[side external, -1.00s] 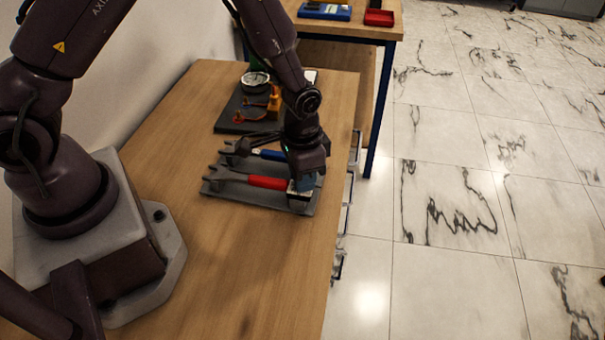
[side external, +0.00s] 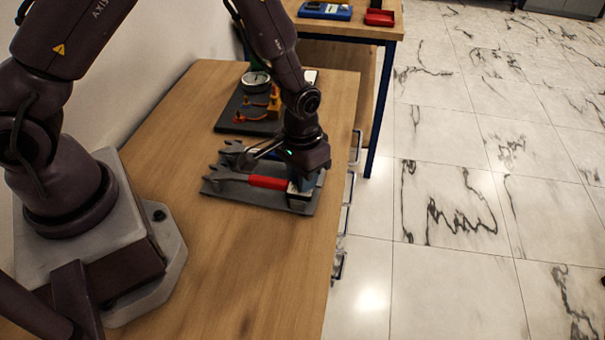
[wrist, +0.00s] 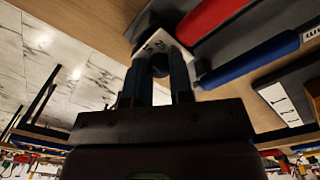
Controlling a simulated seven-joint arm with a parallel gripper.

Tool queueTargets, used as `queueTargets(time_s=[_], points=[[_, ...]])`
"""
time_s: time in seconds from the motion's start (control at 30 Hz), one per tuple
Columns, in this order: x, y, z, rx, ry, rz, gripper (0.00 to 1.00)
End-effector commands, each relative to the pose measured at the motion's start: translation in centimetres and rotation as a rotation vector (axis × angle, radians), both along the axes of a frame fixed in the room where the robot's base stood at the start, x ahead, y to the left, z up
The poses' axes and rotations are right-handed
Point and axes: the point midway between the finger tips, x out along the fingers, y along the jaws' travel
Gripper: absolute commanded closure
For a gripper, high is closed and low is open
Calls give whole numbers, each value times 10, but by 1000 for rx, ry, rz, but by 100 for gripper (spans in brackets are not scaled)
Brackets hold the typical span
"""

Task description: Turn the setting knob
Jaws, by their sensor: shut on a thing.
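In the side external view my gripper (side external: 303,183) points down at the right end of a grey tray (side external: 240,198). There the fingers and hand hide the knob. The exact figure the knob points to cannot be read.
A red-handled wrench (side external: 266,182) lies on the tray beside my gripper; a blue handle (wrist: 250,62) runs next to it. Behind stand a dial gauge (side external: 257,82) and orange fittings (side external: 273,101) on a dark plate. The table's right edge is close; the front table is clear.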

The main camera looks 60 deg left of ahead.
Motion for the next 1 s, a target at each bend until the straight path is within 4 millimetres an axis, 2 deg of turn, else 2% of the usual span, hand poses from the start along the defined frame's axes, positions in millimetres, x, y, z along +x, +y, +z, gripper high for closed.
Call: queueTargets(time_s=[0.13,0.17,0.27,0.53,0.67,0.77,1.0], points=[[0,0,0,0,-1,-1,100],[0,0,0,0,-1,-1,77],[0,0,0,0,-1,-1,54],[0,0,0,0,-1,-2,53],[1,0,8,-1,-4,-2,53],[1,0,23,-1,-6,-2,53],[1,2,77,-1,-7,-2,53]])
